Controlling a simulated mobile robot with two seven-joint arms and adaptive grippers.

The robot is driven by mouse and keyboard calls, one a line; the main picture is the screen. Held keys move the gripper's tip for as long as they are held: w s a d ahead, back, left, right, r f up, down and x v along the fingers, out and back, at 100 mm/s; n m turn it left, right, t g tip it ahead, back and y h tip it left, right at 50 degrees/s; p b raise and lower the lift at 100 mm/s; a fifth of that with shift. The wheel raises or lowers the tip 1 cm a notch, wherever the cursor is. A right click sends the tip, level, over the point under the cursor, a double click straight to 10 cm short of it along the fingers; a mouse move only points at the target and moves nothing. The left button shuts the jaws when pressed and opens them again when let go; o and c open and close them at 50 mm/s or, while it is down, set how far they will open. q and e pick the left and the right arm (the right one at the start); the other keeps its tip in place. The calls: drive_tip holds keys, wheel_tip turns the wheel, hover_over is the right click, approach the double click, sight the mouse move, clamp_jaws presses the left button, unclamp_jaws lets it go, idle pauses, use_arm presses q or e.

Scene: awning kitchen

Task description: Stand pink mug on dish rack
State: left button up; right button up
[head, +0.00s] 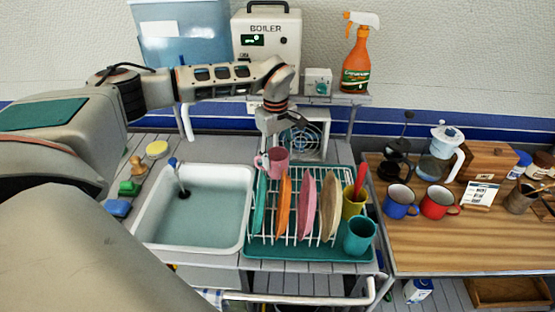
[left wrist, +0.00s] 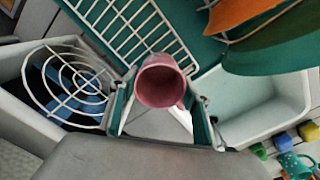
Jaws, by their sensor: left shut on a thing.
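The pink mug (head: 277,160) is held by my left gripper (head: 273,139) at the rear left of the dish rack (head: 300,241). Its handle points left in the head view. In the left wrist view the mug (left wrist: 161,83) sits between the fingers of my left gripper (left wrist: 162,112), with its open mouth toward the camera. The wire of the rack (left wrist: 142,35) shows just beyond it. I cannot tell whether the mug's base touches the rack. My right gripper is not in view.
The rack holds several plates, including an orange one (head: 285,203). A yellow cup (head: 353,204) and a teal mug (head: 360,235) stand at its right. The sink (head: 205,255) is on the left. A fan (head: 302,139) is behind. Blue (head: 400,203) and red (head: 438,203) mugs stand on the wooden counter.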

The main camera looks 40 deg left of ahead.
use_arm(q)
drive_tip(key=shift+f, duration=0.9)
drive_tip(key=o, duration=1.1)
drive_tip(key=shift+f, duration=0.1)
wheel_tip(320, 180, up, 12)
drive_tip(key=shift+s+r+b, duration=0.15)
drive_tip(key=shift+b, duration=0.25)
